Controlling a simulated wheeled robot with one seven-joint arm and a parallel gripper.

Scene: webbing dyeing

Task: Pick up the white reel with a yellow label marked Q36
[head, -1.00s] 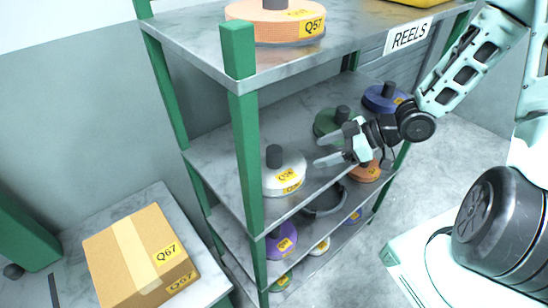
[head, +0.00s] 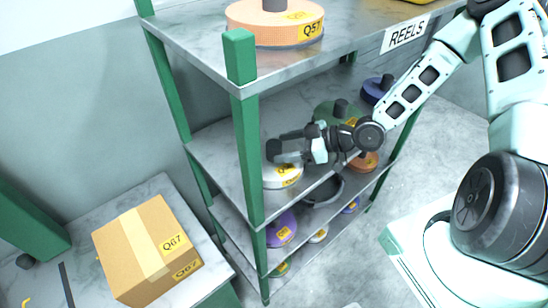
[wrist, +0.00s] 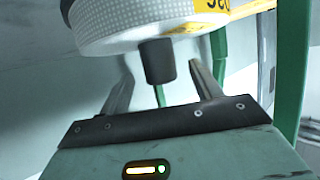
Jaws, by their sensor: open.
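The white reel (head: 280,183) with a yellow label sits on the middle shelf of the rack, near the front left post. In the wrist view the white reel (wrist: 120,35) appears upside down at the top, its yellow label partly cut off at the edge. Its dark hub (wrist: 160,62) shows between the two fingers. In the wrist view my gripper (wrist: 162,82) is open, one finger on each side of the hub; contact cannot be told.
A green reel (head: 325,112), an orange reel (head: 365,163) and a blue reel (head: 373,90) share the shelf. A green post (head: 252,165) stands close left of my gripper. The top shelf (head: 340,45) is overhead with an orange reel (head: 275,28). A cardboard box (head: 125,255) lies lower left.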

